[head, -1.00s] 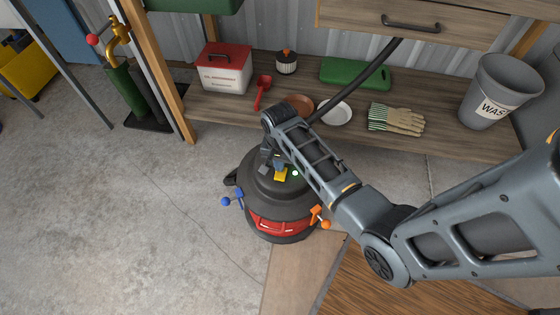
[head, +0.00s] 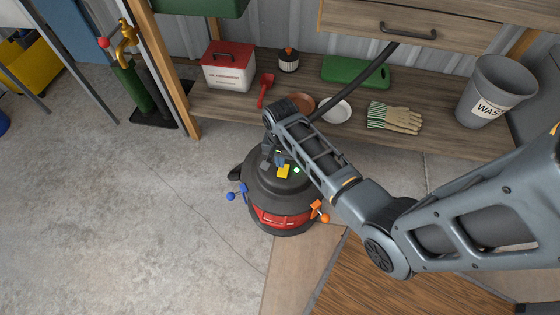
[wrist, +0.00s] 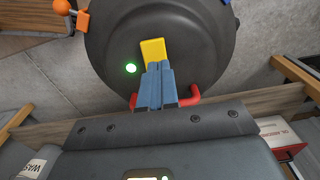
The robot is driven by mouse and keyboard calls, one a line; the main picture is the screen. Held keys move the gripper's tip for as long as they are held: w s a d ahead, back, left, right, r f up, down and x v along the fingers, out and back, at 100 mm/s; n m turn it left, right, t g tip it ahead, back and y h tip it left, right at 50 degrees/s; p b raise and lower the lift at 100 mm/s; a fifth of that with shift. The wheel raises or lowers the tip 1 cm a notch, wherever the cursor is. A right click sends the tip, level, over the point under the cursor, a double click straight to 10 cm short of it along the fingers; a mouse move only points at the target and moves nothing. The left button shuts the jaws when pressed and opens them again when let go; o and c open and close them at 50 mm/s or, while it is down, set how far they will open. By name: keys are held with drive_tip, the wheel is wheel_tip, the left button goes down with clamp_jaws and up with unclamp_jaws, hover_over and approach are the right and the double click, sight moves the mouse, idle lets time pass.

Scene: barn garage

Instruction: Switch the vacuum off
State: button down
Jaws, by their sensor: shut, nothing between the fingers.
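The vacuum (head: 284,195) is a round dark canister with a red front band, standing on the floor below the shelf. It also fills the top of the wrist view (wrist: 106,57). A yellow switch (head: 283,171) sits on its lid, and it shows in the wrist view (wrist: 153,49) too. A green light (wrist: 131,68) glows beside the switch. My gripper (wrist: 160,66) is shut and empty, its blue fingertips at the near end of the yellow switch. Whether they touch it I cannot tell. In the head view my gripper (head: 279,158) is partly hidden by my arm.
Blue (head: 230,196) and orange (head: 318,210) latches stick out at the vacuum's sides. A dark hose (head: 355,92) rises behind it. The shelf (head: 230,115) holds a red-lidded box (head: 229,66), plates, gloves (head: 395,117) and a grey bin (head: 495,90).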

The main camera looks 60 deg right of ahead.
sight(285, 167)
wheel_tip(285, 167, up, 10)
drive_tip(key=p, duration=0.1)
drive_tip(key=shift+r+p, duration=0.15)
drive_tip(key=shift+p, duration=0.15)
drive_tip(key=shift+s+a+r+h+b, duration=0.1)
drive_tip(key=shift+s+a+h+b, duration=0.1)
drive_tip(key=shift+s+h+b, duration=0.6)
drive_tip(key=shift+w, duration=0.25)
drive_tip(key=f+b, duration=0.1)
drive_tip(key=f, duration=0.3)
drive_tip(key=d+f+b, duration=0.1)
drive_tip(key=f, duration=0.4)
drive_tip(key=d+f+b, duration=0.1)
drive_tip(key=f+b, duration=0.1)
drive_tip(key=f, duration=0.3)
drive_tip(key=shift+w, duration=0.3)
